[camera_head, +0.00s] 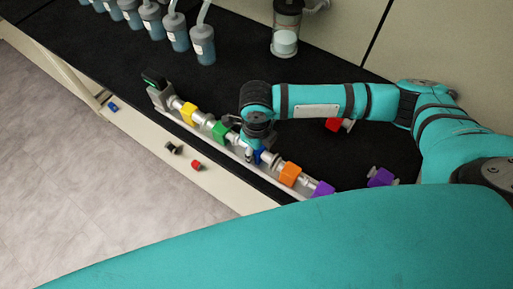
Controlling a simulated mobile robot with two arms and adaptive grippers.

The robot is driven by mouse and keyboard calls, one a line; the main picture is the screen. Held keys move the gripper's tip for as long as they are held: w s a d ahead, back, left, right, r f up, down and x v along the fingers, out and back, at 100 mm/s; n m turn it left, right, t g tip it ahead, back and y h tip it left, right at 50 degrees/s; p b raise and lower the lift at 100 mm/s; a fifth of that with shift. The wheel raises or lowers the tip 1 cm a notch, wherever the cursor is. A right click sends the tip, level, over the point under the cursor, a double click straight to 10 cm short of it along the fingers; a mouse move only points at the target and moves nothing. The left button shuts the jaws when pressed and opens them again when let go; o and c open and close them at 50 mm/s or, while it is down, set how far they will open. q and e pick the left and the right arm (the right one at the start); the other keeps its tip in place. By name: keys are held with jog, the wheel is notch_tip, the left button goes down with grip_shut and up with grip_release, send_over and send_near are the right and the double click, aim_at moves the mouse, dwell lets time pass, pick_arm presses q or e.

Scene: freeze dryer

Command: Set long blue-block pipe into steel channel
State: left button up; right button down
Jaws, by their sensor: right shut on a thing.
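The steel channel (160,97) runs diagonally along the front edge of the black bench. Pipes with a yellow block (189,113), a green block (220,131), an orange block (290,174) and a purple block (323,189) lie in a row along it. My right gripper (254,150) points down between the green and orange blocks, shut on the long blue-block pipe (259,156). The gripper hides much of this pipe, so I cannot tell whether it is fully seated in the channel. My left gripper is not in view.
A red-block piece (338,125) and another purple-block piece (380,177) lie loose on the black bench (210,85). Several bottles (202,45) and a clear cylinder (285,40) stand at the back.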

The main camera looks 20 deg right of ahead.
jog(key=shift+f, duration=0.5)
dwell(0.5)
jog(key=c, duration=0.7)
grip_release()
notch_tip(320, 180, up, 12)
dwell(0.5)
